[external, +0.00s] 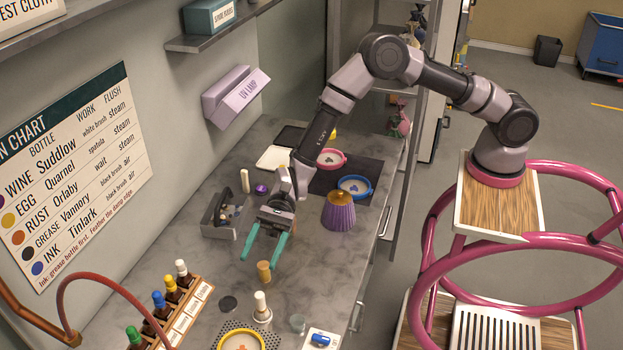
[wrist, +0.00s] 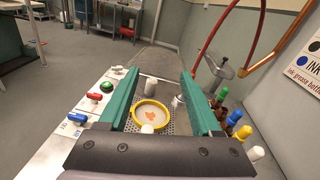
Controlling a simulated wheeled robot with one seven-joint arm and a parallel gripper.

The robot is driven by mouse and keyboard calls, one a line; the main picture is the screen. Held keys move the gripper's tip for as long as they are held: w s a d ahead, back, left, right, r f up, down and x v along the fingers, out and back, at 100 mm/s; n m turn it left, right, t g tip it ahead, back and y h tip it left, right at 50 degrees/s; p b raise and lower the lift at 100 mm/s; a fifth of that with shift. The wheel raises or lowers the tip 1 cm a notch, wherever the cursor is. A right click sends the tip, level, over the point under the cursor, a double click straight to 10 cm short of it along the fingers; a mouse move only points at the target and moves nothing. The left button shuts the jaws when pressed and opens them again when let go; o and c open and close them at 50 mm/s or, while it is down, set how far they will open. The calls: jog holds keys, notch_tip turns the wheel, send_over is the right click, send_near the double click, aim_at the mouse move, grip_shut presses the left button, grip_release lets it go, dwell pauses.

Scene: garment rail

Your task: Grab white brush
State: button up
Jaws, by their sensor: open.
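My gripper (external: 264,252) is open and empty, its two green fingers spread above the grey bench in the external view. In the wrist view the fingers (wrist: 162,103) frame a yellow-rimmed dish. A pale upright piece with a rounded top (external: 261,306) stands on the bench beyond the fingertips; it may be the white brush, but I cannot tell. A short tan cylinder (external: 264,271) stands closer, just beyond the fingertips. A grey caddy (external: 215,232) left of the gripper holds several small dark and pale tools; I cannot tell whether a white brush is among them.
The yellow-rimmed dish (external: 262,344) sits on a perforated plate at the front. A bottle rack (external: 185,318) stands at the left, with a red hose near it. A purple ribbed cup (external: 339,214) is right of the gripper. Bare bench lies between the caddy and rack.

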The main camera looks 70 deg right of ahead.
aim_at(258, 301)
jog(key=a+f+m, duration=0.1)
jog(key=f, duration=0.2)
jog(key=a+f+m+t, duration=0.1)
jog(key=f, duration=0.1)
jog(key=shift+w+a+f+m+y, duration=0.2)
jog(key=shift+a+f+m+y, duration=0.1)
jog(key=shift+f+y, duration=0.1)
notch_tip(258, 301, down, 6)
jog(key=shift+f, duration=0.25)
jog(key=shift+s+a+f, duration=0.1)
jog(key=shift+a+f, duration=0.1)
jog(key=shift+a, duration=1.3)
grip_shut()
